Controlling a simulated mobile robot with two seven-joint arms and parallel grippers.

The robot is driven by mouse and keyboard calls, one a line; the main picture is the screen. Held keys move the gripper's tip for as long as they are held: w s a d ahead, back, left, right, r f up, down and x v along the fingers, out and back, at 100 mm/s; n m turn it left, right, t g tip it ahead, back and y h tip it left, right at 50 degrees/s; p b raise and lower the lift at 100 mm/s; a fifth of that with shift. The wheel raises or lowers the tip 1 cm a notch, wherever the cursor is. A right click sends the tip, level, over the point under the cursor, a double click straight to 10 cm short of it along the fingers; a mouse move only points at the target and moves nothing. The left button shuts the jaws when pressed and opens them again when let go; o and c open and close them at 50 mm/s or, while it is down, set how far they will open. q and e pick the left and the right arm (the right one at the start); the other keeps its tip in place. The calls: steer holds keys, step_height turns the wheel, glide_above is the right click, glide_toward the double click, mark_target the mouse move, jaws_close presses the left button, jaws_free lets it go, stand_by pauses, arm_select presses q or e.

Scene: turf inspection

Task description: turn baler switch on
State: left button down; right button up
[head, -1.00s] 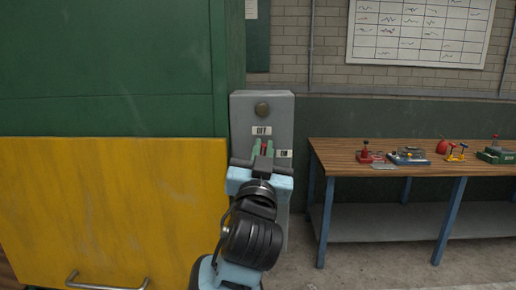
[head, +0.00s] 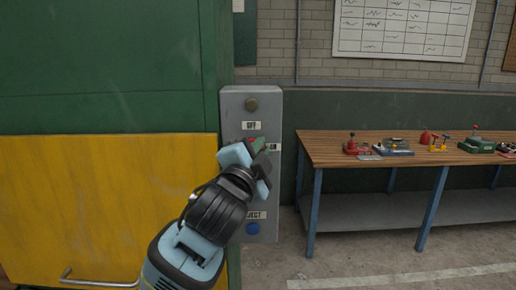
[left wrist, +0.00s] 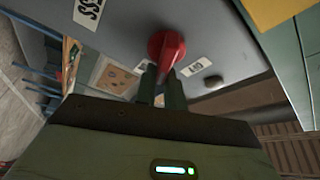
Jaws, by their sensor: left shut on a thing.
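The baler's grey switch box (head: 233,112) is on the right edge of the green and yellow machine. A white OFF label (head: 251,126) sits above the switch, and an ON label (head: 273,147) to its right is partly covered. My left gripper (head: 257,146) is at the switch, tilted, and hides most of it. In the left wrist view the red switch knob (left wrist: 168,47) shows beyond the fingers (left wrist: 160,88), which are shut on it. The knob's exact setting is hard to tell. My right gripper is not in view.
A dark round button (head: 251,104) is at the box's top. A blue button (head: 253,229) is below, under a partly hidden label. A wooden workbench (head: 400,143) with small tools stands to the right. The yellow panel (head: 90,200) has a metal handle (head: 95,283).

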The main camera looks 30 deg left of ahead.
arm_select(q)
steer(key=m, duration=0.1)
steer(key=m+g, duration=0.1)
steer(key=m, duration=0.1)
steer(key=m+h, duration=0.1)
steer(key=m, duration=0.1)
steer(key=shift+f+g, duration=0.3)
steer(key=shift+f, duration=0.05)
steer(key=shift+d, duration=0.1)
steer(key=c, duration=1.5)
jaws_free()
steer(key=shift+f, duration=0.1)
